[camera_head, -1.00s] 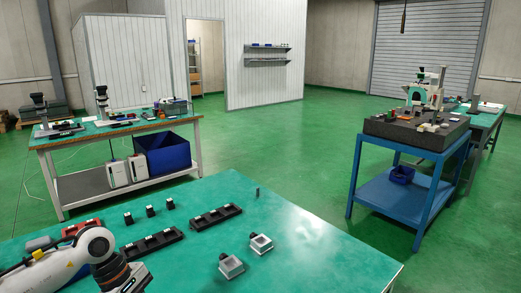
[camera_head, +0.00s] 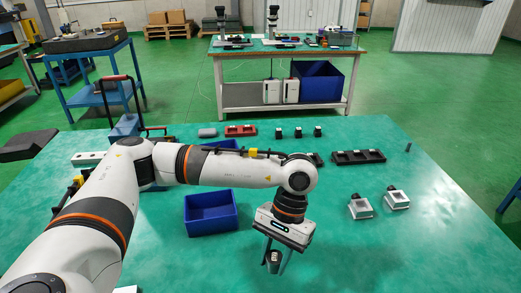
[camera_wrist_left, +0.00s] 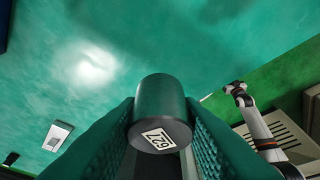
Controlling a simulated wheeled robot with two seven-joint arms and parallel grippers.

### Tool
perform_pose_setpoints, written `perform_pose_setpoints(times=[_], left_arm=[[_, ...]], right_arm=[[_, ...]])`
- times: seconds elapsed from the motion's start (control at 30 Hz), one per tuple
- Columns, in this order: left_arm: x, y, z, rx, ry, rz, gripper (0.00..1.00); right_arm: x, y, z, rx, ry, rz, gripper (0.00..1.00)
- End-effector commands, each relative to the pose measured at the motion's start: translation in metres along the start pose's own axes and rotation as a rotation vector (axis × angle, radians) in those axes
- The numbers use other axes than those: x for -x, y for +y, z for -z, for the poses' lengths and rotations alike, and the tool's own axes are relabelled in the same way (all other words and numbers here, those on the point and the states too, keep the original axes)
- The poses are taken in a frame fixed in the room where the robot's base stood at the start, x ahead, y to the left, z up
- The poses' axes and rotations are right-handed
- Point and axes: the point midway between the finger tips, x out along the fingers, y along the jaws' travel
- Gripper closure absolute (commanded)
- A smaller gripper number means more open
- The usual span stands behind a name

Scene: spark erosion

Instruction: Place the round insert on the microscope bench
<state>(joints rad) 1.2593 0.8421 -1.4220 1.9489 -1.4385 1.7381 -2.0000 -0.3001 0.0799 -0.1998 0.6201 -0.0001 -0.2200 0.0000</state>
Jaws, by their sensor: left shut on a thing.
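The round insert (camera_wrist_left: 160,112) is a dark cylinder with a white numbered label on its end, held between the two green finger pads of my left gripper (camera_wrist_left: 160,125). In the head view my left gripper (camera_head: 274,260) points down above the front of the green table, shut on the insert, which shows small between the fingers. The bench with microscopes (camera_head: 238,53) stands across the floor at the back, well away from the gripper. My right arm shows in the wrist view; its gripper (camera_wrist_left: 235,88) is too small to read.
On the near table are a blue bin (camera_head: 211,214), two pale square fixtures (camera_head: 360,208), a black slotted holder (camera_head: 358,157), a red holder (camera_head: 240,131) and several small black pieces. A blue cart (camera_head: 95,90) stands back left. Green floor separates the table from the bench.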

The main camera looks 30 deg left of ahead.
Motion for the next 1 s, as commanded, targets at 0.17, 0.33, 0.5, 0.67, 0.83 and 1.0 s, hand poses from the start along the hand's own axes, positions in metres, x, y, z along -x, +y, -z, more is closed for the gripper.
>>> perform_pose_setpoints(times=[0.17, 0.33, 0.5, 0.67, 0.83, 1.0], left_arm=[[0.002, 0.011, -0.026, 0.266, 0.004, 0.112, 1.0], [0.01, 0.039, -0.07, 0.75, 0.004, 0.311, 1.0], [0.02, 0.078, -0.107, 1.218, 0.003, 0.508, 1.0], [0.028, 0.118, -0.133, 1.605, 0.001, 0.669, 1.0], [0.036, 0.163, -0.153, 1.972, -0.001, 0.825, 1.0], [0.042, 0.21, -0.166, 2.309, -0.003, 0.965, 1.0]], right_arm=[[-0.004, 0.0, 0.0, 0.0, 0.0, 0.0, 0.64], [-0.01, 0.0, 0.001, 0.0, 0.0, 0.0, 0.64], [-0.014, 0.0, 0.001, 0.0, 0.0, 0.0, 0.64], [-0.018, 0.0, 0.002, 0.0, 0.0, 0.0, 0.64], [-0.021, 0.0, 0.002, 0.0, 0.0, 0.0, 0.64], [-0.025, 0.0, 0.002, 0.0, 0.0, 0.0, 0.64]])
